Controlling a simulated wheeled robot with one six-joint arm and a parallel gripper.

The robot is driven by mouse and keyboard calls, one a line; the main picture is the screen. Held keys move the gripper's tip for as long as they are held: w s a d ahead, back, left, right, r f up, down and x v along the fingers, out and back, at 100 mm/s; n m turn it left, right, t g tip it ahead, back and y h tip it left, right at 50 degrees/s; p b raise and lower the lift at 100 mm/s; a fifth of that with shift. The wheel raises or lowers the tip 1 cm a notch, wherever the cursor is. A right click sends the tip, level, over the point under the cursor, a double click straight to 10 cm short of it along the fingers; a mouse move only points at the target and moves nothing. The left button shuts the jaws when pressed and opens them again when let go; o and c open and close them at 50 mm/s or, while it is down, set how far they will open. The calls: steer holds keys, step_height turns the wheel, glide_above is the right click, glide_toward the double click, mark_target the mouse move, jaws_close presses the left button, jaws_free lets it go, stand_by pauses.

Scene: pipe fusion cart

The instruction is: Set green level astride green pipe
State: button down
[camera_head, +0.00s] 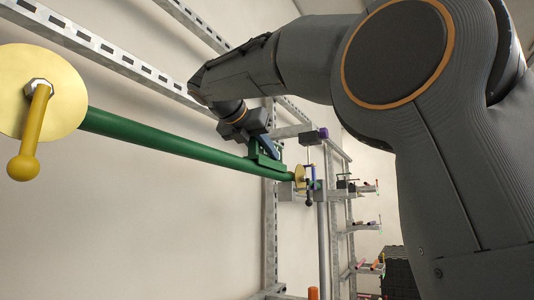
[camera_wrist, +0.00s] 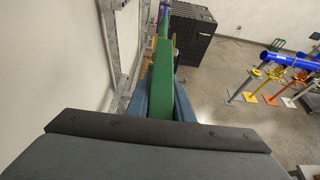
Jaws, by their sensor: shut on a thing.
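A long green pipe (camera_head: 170,145) runs along the wall from a brass disc at the left to a smaller disc farther off. The green level (camera_head: 257,156) is at the pipe's far part, right at its top; I cannot tell whether it touches the pipe or is just above it. My gripper (camera_head: 270,149) reaches down from above with its blue fingers at the level. In the wrist view, my gripper (camera_wrist: 163,100) is shut on the green level (camera_wrist: 158,82), which lies lengthwise between the fingers. The level's underside is hidden there.
The near brass disc (camera_head: 45,105) carries a yellow crank handle (camera_head: 32,145). Slotted metal rails (camera_head: 110,55) line the wall. Shelves with small parts (camera_head: 360,225) stand beyond the far disc. A dark crate (camera_wrist: 190,32) and a rack with blue pipes (camera_wrist: 290,60) stand on the floor.

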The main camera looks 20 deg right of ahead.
stand_by(0.3)
steer(key=c, duration=1.5)
jaws_free()
